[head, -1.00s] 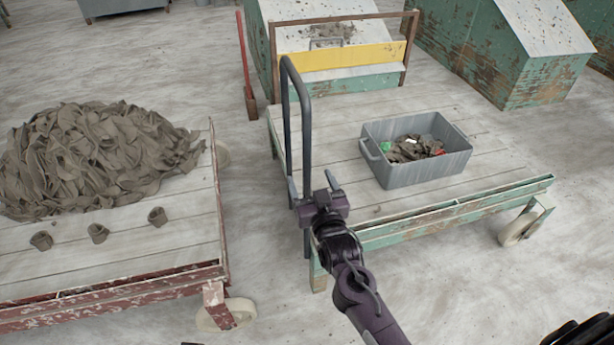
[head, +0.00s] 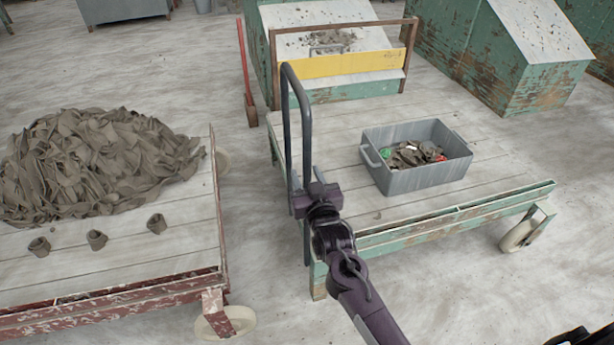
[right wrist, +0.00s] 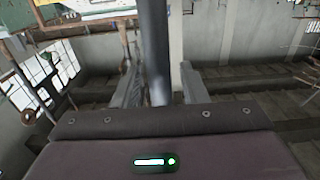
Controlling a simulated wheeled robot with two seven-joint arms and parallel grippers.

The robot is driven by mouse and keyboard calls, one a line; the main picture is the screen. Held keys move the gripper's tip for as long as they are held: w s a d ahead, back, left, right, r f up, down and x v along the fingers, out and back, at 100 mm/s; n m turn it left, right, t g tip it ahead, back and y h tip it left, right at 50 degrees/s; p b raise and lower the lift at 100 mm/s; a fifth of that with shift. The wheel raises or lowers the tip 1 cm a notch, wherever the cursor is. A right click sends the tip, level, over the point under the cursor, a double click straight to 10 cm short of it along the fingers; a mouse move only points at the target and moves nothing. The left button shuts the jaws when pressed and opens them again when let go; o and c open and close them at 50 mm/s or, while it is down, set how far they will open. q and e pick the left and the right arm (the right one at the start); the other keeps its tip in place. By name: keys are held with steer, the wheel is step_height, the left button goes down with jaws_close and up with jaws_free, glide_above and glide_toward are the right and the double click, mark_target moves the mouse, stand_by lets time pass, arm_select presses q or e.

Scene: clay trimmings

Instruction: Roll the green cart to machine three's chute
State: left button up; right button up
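The green cart (head: 440,232) has a pale plank deck, chipped green edges and pale wheels. Its dark upright hoop handle (head: 285,110) rises at the left side. My right gripper (head: 306,183) is at the handle's near post, with a finger on each side. In the right wrist view the post (right wrist: 154,45) stands between the two fingers (right wrist: 160,90), close to the left one, with a narrow gap at the right one. My left gripper is out of view. No number marking machine three is readable; a green machine with a sloped, yellow-fronted top (head: 340,64) stands behind the cart.
A grey bin (head: 425,179) of scraps sits on the green cart. A red cart (head: 120,302) with a clay heap (head: 95,165) and small pots stands left, across a floor gap. A red-handled tool (head: 245,75) stands behind. Another green machine (head: 530,75) is at back right.

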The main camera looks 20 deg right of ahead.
jaws_close()
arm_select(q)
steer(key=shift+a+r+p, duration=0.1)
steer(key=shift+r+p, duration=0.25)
arm_select(e)
steer(key=a, duration=0.7)
steer(key=shift+a, duration=0.35)
steer(key=o, duration=0.8)
jaws_free()
steer(key=shift+d, duration=0.15)
arm_select(q)
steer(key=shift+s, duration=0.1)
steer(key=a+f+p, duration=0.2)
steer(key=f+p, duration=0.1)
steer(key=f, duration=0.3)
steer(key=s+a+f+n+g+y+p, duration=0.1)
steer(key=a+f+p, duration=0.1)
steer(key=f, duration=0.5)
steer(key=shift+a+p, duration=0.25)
steer(key=shift+p, duration=0.4)
arm_select(e)
steer(key=s, duration=0.9)
